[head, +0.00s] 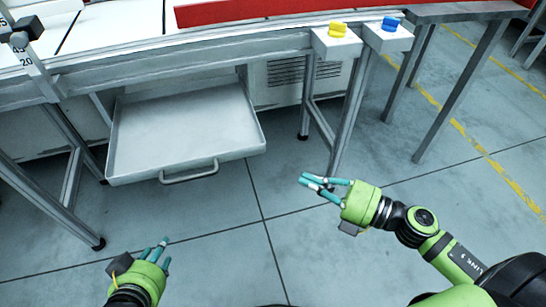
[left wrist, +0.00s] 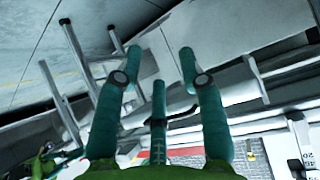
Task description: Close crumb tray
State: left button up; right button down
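The crumb tray (head: 185,125) is a shallow light-grey metal tray with a raised rim. It sticks out toward me from under the machine, at the left of the head view. It looks empty. A grey bar handle (head: 189,173) is on its front edge. My left gripper (head: 153,247) is in front of and below the handle, apart from it. Its teal fingers are spread and empty, and they also show in the left wrist view (left wrist: 160,65). My right gripper (head: 320,187) is right of the tray, apart from it. Its fingers look open and empty.
The machine's frame (head: 170,75) runs above the tray, with metal legs (head: 70,180) on its left and others to its right. A yellow knob (head: 337,29) and a blue knob (head: 390,23) sit on white blocks. The grey tiled floor (head: 240,230) in front is clear.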

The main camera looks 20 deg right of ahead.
aim_at(257, 147)
jog(key=x, duration=0.3)
jog(key=w+d+x, duration=0.1)
jog(key=x, duration=0.5)
jog(key=shift+w+d+f, duration=0.1)
jog(key=shift+w, duration=0.4)
pick_arm(q)
jog(key=shift+w+d+r+t, duration=0.2)
jog(key=shift+w+r+t, duration=0.1)
jog(key=shift+w+r, duration=0.05)
pick_arm(e)
jog(key=shift+w, duration=0.45)
jog(key=shift+w, duration=0.1)
